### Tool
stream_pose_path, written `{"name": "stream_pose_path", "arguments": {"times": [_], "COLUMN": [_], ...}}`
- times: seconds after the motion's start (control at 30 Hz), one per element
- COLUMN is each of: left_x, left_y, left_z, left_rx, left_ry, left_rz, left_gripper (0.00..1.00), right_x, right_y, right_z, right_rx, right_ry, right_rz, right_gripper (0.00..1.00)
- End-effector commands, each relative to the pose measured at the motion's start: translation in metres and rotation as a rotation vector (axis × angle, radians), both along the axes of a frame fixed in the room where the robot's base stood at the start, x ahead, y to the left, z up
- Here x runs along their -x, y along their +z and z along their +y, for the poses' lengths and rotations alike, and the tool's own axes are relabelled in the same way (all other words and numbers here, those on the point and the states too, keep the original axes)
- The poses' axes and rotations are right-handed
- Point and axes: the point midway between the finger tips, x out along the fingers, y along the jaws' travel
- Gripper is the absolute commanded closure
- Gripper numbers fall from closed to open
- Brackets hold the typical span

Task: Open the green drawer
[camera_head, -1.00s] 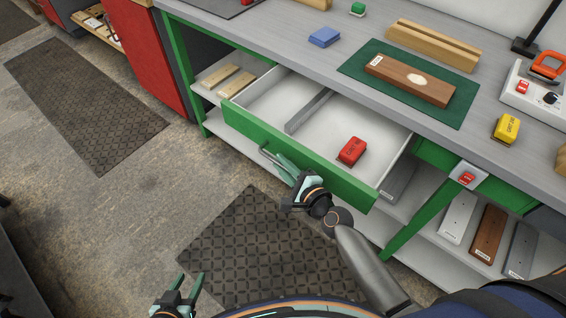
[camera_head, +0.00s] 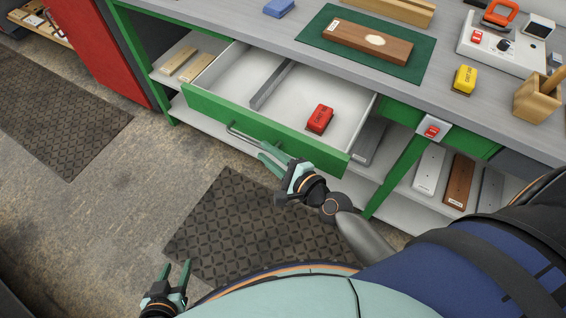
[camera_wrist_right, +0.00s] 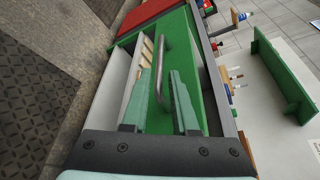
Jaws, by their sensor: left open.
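The green drawer (camera_head: 208,108) stands pulled out from under the workbench, its inside in plain view. A grey divider (camera_head: 271,84) and a red block (camera_head: 320,119) are inside it. Its bar handle (camera_head: 240,134) is on the green front. My right gripper (camera_head: 268,155) is at the handle. In the right wrist view, its two green fingers (camera_wrist_right: 161,75) stand apart, with the handle (camera_wrist_right: 160,58) running between them; I cannot tell if they touch it. My left gripper (camera_head: 176,272) is open and empty, low over the floor, away from the drawer.
The grey bench top (camera_head: 300,45) holds a green mat (camera_head: 312,30) with a brown board (camera_head: 367,42), a yellow block (camera_head: 464,80) and a wooden holder (camera_head: 538,95). Lower shelves hold boards (camera_head: 458,183). A dark floor mat (camera_head: 215,230) lies before the drawer.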

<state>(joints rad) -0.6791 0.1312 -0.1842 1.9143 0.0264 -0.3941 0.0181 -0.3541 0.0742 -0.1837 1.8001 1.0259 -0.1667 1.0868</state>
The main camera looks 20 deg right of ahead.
Motion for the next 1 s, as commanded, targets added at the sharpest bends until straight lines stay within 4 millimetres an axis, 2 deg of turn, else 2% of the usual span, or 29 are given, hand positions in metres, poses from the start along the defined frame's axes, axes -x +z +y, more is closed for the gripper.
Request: {"name": "stream_pose_path", "arguments": {"times": [0.03, 0.2, 0.4, 1.0], "left_x": [0.000, 0.000, 0.000, 0.000], "left_y": [-0.001, -0.003, -0.006, -0.006], "left_z": [0.000, 0.000, 0.000, 0.000], "left_rx": [0.000, 0.000, 0.000, 0.000], "left_ry": [0.000, 0.000, 0.000, 0.000], "left_rz": [0.000, 0.000, 0.000, 0.000], "left_gripper": [0.50, 0.50, 0.50, 0.50], "right_x": [0.011, 0.037, 0.054, 0.056], "right_y": [0.001, 0.008, 0.012, 0.013], "right_z": [-0.004, -0.013, -0.019, -0.020], "right_rx": [0.002, 0.001, 0.001, 0.000], "right_ry": [0.001, 0.001, 0.001, -0.001], "right_rz": [0.003, 0.001, 0.001, -0.001], "right_gripper": [0.73, 0.73, 0.73, 0.73]}}
